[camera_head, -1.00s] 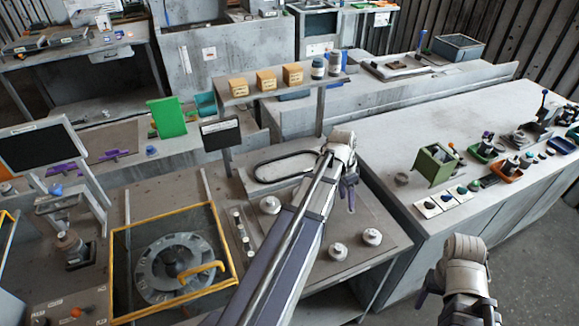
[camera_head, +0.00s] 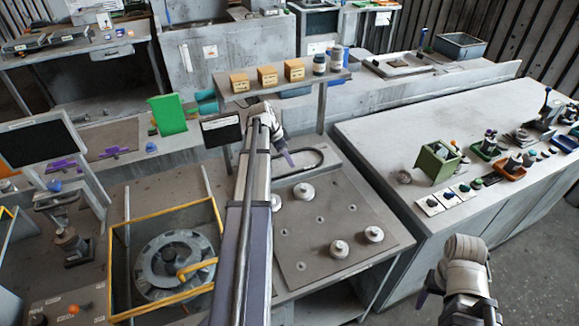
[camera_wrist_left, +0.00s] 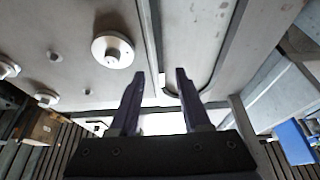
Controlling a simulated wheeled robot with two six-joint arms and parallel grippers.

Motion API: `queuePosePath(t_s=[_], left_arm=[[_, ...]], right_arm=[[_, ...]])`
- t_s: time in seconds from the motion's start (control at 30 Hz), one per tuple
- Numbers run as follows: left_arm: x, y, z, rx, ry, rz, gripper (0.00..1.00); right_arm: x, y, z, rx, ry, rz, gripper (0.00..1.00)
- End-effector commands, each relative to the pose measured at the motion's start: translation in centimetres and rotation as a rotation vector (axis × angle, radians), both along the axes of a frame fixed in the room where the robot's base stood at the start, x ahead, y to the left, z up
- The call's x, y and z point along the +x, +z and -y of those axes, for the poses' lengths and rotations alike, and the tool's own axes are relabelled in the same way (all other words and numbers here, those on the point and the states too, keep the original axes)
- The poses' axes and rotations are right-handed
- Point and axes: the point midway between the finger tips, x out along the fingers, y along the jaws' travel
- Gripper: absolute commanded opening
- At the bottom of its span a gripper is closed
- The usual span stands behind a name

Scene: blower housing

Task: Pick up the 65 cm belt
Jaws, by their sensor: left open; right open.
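The belt is a dark closed loop (camera_head: 318,153) lying on a flat plate behind the pulley board, partly hidden behind my left arm in the head view. In the left wrist view a curved end of the belt (camera_wrist_left: 207,90) shows just beyond my fingers. My left gripper (camera_head: 286,157) is over the left part of the belt's plate; in the wrist view its two fingers (camera_wrist_left: 161,72) are apart with nothing between them. My right gripper (camera_head: 456,303) is open at the lower right, in front of the right bench and far from the belt.
The board (camera_head: 325,225) carries several pale round pulleys, one (camera_head: 340,249) near its front. A shelf (camera_head: 285,82) with boxes and jars stands behind the belt. A yellow-framed blower housing (camera_head: 172,262) is left of my arm. The right bench (camera_head: 385,150) holds small parts.

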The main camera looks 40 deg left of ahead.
Motion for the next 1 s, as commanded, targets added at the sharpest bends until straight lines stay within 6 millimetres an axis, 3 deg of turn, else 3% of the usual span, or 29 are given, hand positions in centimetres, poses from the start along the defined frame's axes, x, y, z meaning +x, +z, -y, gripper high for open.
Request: queuePosePath(t_s=[0.03, 0.37, 0.73, 1.0], left_arm=[[0.2, -0.9, 0.1, 0.0, -0.001, 0.0, 0.47], [0.5, -1.6, 0.2, 0.0, 0.0, -0.001, 0.47], [1.7, -5.7, 0.9, 0.0, -0.001, -0.001, 0.47], [1.9, -5.8, 1.0, 0.0, 0.0, -0.001, 0.47]], right_arm=[[0.0, -0.9, 0.0, 0.0, 0.0, 0.0, 0.66], [0.0, -1.6, 0.0, 0.0, -0.001, 0.0, 0.66], [0.0, -5.7, 0.0, 0.0, -0.001, 0.0, 0.66], [0.0, -5.8, 0.0, 0.0, -0.001, 0.0, 0.66]])
